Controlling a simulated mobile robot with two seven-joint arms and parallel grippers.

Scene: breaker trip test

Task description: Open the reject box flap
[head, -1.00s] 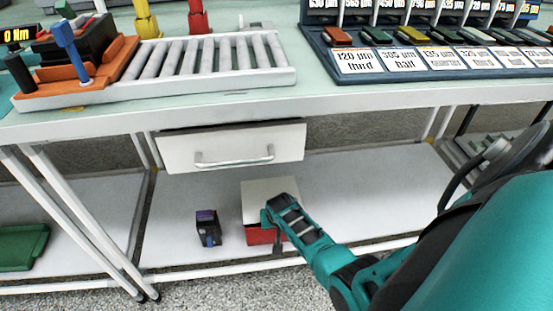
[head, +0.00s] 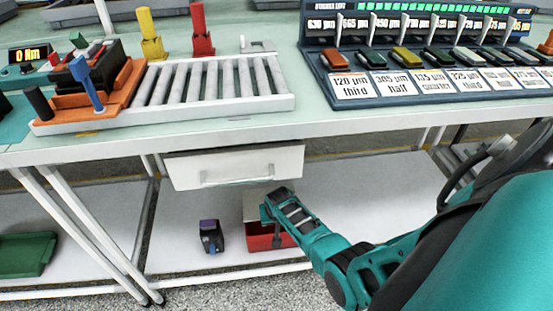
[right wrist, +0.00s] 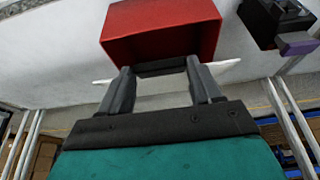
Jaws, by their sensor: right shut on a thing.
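The red reject box (head: 262,241) stands on the lower shelf, below the drawer. Its white flap (head: 254,206) is tilted up and the red inside shows below it in the head view. In the right wrist view the open red box (right wrist: 165,32) lies just beyond the fingers, and the flap shows nearly edge-on as a thin white strip (right wrist: 228,64). My right gripper (right wrist: 162,76) is shut on a dark bar at the flap, apparently its handle (right wrist: 160,68). In the head view my right gripper (head: 273,224) partly hides box and flap. My left gripper is not in view.
A small dark box with a purple top (head: 211,236) stands just left of the red box. A white drawer (head: 235,166) hangs above, close to my right gripper. The shelf (head: 350,200) is clear to the right. A green tray (head: 27,254) lies at far left.

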